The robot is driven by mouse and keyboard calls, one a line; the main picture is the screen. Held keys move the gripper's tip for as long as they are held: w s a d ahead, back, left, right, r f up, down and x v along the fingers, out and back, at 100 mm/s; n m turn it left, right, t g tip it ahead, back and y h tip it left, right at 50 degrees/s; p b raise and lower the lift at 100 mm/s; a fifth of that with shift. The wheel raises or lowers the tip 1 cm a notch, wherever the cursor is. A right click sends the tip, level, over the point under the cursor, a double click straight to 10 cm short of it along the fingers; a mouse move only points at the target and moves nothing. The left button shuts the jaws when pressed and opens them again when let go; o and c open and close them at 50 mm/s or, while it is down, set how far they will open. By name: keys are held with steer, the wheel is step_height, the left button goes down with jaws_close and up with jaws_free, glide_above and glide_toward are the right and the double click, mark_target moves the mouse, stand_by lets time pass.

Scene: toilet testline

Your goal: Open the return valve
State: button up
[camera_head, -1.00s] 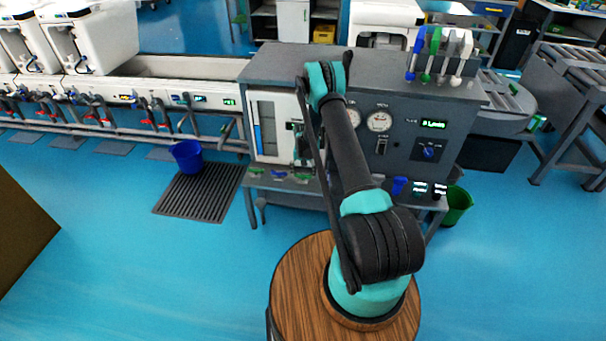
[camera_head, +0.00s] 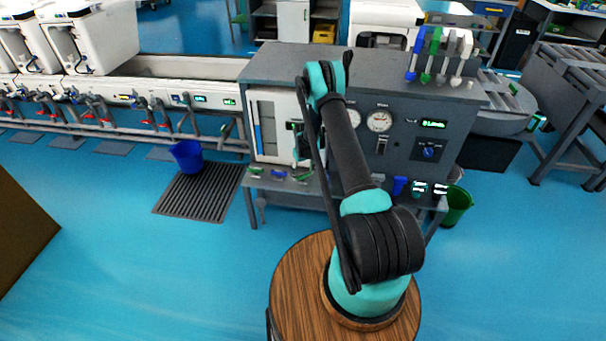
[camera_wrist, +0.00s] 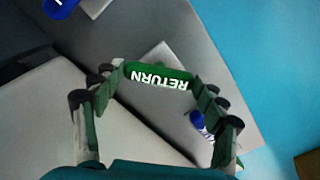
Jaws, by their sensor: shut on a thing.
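The return valve's green handle (camera_wrist: 158,75), with RETURN in white letters upside down, shows in the wrist view. My gripper (camera_wrist: 157,84) has one finger at each end of this handle and is shut on it. In the head view my gripper (camera_head: 298,140) is small and dark at the front of the grey test bench (camera_head: 262,68), partly behind my arm. I cannot make out the handle's lettering or its exact turn there.
A blue-tipped part (camera_wrist: 198,120) lies close to the right finger, and another blue part (camera_wrist: 60,7) is at the upper left. Coloured handles (camera_head: 278,174) line the bench's low front ledge. A blue bucket (camera_head: 187,156) stands on a floor grate, a green bucket (camera_head: 456,205) at the right.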

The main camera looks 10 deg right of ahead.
mark_target(303, 174)
steer(key=n, duration=0.5)
steer(key=shift+n, duration=2.5)
steer(key=o, duration=1.2)
steer(key=shift+c, duration=0.2)
step_height(303, 174, up, 12)
